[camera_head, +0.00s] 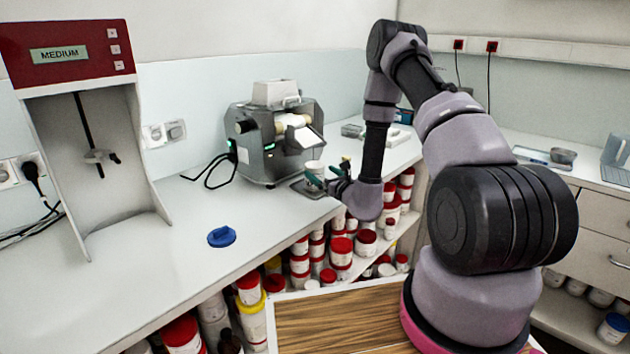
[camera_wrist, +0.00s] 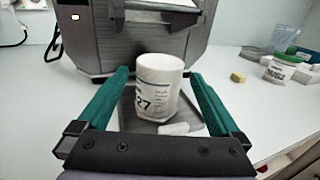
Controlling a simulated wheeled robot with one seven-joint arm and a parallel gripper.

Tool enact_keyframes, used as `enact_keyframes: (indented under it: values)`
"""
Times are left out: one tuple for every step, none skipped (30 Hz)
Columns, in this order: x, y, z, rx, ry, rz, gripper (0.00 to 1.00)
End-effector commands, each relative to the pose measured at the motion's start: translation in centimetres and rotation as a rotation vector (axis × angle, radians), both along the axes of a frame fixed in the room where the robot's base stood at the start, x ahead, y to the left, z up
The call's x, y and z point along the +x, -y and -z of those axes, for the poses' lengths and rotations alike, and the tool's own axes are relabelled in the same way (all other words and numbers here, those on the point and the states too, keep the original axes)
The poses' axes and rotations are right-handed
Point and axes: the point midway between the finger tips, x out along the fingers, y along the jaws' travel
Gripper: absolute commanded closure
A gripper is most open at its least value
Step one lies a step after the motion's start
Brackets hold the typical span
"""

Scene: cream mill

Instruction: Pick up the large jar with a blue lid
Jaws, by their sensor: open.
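A white jar (camera_wrist: 158,88) with a printed label reading "27" stands upright on a grey plate in front of the grey mill; its top looks white, with no blue lid on it. The same jar shows small in the head view (camera_head: 314,168). In the head view my gripper (camera_head: 329,173) is at the mill's front. A blue lid (camera_head: 221,236) lies on the counter. A white jar with a blue lid (camera_head: 613,329) sits low at the right.
The grey mill (camera_head: 275,140) stands behind the jar. A red-topped "MEDIUM" stand (camera_head: 75,55) is at left. Shelves under the counter hold several red-lidded jars. The front counter is mostly clear.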

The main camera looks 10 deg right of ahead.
Motion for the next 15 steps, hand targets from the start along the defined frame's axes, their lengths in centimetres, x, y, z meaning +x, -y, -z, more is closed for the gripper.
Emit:
enact_keyframes:
  values:
    - [0.3,-0.1,0.0,-0.001,0.001,0.000,0.00]
    - [0.6,-0.2,0.0,-0.001,0.001,-0.001,0.00]
    - [1.0,-0.3,0.0,0.000,0.002,-0.001,0.00]
    - [1.4,-0.5,0.1,0.000,0.002,-0.001,0.00]
    - [1.9,-0.6,0.1,0.001,0.003,0.000,0.00]
    - [2.5,-0.8,0.2,0.000,0.003,-0.002,0.00]
    - [3.0,-0.9,0.2,0.000,0.003,-0.001,0.00]
    - [3.4,-1.1,0.3,0.000,0.002,-0.001,0.00]
    - [3.9,-1.3,0.2,-0.001,0.003,-0.002,0.00]
    - [4.2,-1.3,0.2,0.000,0.003,-0.001,0.00]
    - [4.5,-1.4,0.3,0.000,0.002,-0.001,0.00]
    - [4.8,-1.6,0.3,-0.002,0.002,-0.002,0.00]
    - [5.0,-1.6,0.3,-0.001,0.001,-0.001,0.00]
    - [5.0,-1.6,0.3,-0.001,0.001,-0.001,0.00]
    - [5.1,-1.6,0.3,0.000,0.001,-0.001,0.00]
